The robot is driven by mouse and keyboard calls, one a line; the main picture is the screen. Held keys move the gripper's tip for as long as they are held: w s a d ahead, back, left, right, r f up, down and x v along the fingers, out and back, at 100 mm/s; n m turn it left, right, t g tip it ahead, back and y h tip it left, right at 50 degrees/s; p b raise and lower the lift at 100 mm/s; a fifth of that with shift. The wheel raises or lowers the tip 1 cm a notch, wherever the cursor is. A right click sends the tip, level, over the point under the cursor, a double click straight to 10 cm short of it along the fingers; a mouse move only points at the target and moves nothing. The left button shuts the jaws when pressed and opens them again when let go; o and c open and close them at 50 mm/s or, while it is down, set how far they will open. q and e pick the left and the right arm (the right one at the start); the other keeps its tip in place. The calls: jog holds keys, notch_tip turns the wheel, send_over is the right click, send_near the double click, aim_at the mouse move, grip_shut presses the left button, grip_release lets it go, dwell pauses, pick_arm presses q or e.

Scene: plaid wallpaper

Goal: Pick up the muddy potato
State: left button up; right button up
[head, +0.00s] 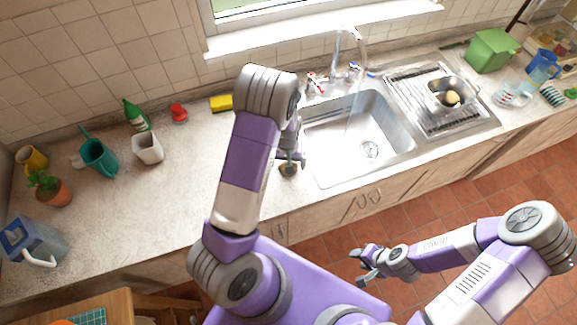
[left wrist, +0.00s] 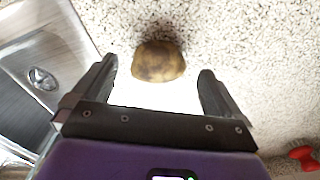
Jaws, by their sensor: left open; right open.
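The muddy potato (head: 288,171) is a small brown lump on the speckled counter, just left of the sink's front corner. In the left wrist view the potato (left wrist: 159,62) shows dark brown patches and lies ahead of the fingertips, centred between them. My left gripper (head: 291,159) is open and empty, pointing down close over the potato, and partly covers it in the head view. Its open fingers also show in the left wrist view (left wrist: 158,69). My right gripper (head: 358,267) is open and empty, out over the tiled floor.
The steel sink (head: 328,164) with a tap (head: 349,45) lies right of the potato. A metal colander (head: 437,99) holding a yellowish potato (head: 452,97) stands on the drainboard (head: 407,89). A yellow sponge (head: 221,103) is at the back. Counter left of the potato is clear.

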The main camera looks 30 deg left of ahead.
pick_arm(q)
jog(key=shift+w+f, duration=0.2)
jog(key=shift+f, duration=1.3)
jog(key=shift+s, duration=0.1)
jog(key=shift+c, duration=0.6)
jog(key=c, duration=1)
jog(key=shift+r, duration=0.1)
